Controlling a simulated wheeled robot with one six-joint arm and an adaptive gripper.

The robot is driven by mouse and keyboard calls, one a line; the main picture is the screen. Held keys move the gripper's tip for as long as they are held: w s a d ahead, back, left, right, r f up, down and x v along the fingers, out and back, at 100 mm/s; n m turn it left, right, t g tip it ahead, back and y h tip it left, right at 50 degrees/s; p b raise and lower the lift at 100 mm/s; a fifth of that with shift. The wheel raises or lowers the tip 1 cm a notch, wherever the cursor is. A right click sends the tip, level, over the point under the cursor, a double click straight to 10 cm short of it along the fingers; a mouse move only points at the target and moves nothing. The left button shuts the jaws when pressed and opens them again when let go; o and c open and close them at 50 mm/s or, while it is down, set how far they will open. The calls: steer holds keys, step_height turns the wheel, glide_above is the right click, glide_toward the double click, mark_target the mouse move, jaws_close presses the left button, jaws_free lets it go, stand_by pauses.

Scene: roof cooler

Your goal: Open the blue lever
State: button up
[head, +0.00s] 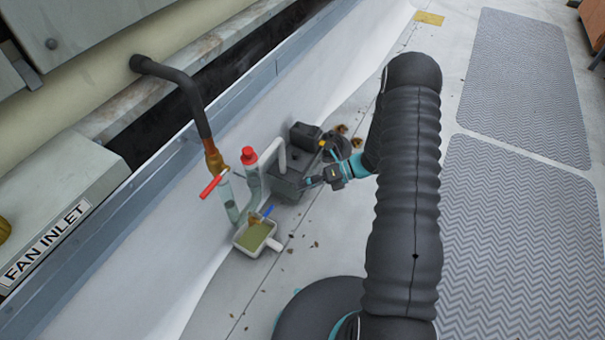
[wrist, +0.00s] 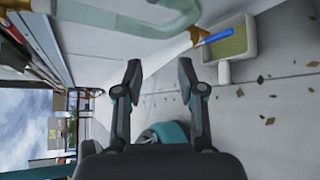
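The lever lies outside the fingers, beyond the right one.
A red lever (head: 213,186) sits on a brass valve under a black pipe. Dry leaves dot the floor. Grey mats (head: 515,240) cover the right side.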

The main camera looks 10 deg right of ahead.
step_height(320, 180, up, 7)
steer(key=s+n+g+h, duration=0.1)
steer(key=n, duration=0.3)
steer(key=shift+s+a+r+n+h, duration=0.15)
steer(key=shift+s+a+n+h, duration=0.15)
steer(key=shift+n, duration=0.1)
